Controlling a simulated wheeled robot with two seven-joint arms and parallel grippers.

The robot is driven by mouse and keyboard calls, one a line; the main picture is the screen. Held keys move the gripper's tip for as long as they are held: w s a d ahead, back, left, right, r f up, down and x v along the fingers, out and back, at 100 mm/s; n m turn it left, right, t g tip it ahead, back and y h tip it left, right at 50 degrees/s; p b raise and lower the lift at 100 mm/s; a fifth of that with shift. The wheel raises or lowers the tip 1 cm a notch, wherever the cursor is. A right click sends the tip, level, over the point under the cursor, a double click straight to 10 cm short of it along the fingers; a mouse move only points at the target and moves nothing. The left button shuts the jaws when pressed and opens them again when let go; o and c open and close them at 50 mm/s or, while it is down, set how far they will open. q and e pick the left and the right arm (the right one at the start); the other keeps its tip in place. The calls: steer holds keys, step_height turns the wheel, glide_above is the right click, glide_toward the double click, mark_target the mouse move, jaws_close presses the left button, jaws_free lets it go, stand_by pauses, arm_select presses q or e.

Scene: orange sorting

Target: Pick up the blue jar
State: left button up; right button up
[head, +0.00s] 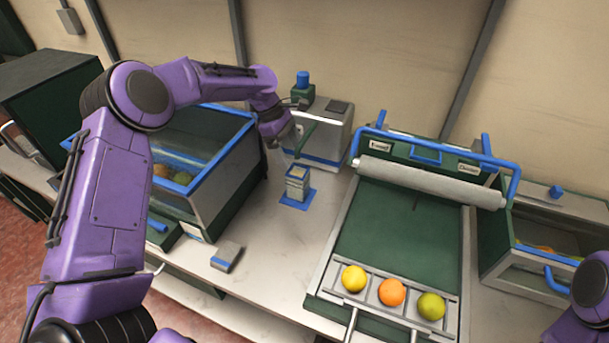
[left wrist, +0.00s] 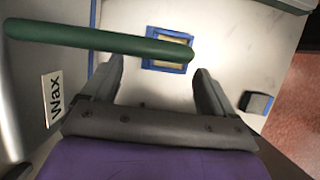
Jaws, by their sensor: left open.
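A small boxy jar (head: 297,185), grey-blue with a tan top, stands upright on a blue pad (head: 312,192) on the counter. In the left wrist view, a blue-edged square with a tan middle (left wrist: 168,50) shows ahead between the fingers, partly covered by a green bar (left wrist: 100,40). My left gripper (head: 291,140) is above and behind the jar, beside the wax dispenser. In the left wrist view, my left gripper (left wrist: 159,68) is open with nothing between its fingers. My right gripper is not in view.
The grey wax dispenser (head: 325,130), with a blue-topped part, stands behind the jar. A blue-rimmed glass bin (head: 215,165) is at left. A green sorting tray (head: 400,225) with three fruits is at right. A small grey block (head: 227,256) lies in front.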

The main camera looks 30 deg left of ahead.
mark_target(296, 179)
arm_select(q)
steer(key=x, duration=0.3)
steer(key=s+p+x, duration=0.1)
steer(key=x, duration=0.2)
steer(key=a+p+x, duration=0.1)
steer(key=x, duration=0.2)
steer(key=shift+s+f, duration=0.25)
steer(key=shift+d+f, duration=0.1)
steer(key=shift+f, duration=0.1)
steer(key=c, duration=1.3)
steer(key=shift+r, duration=0.1)
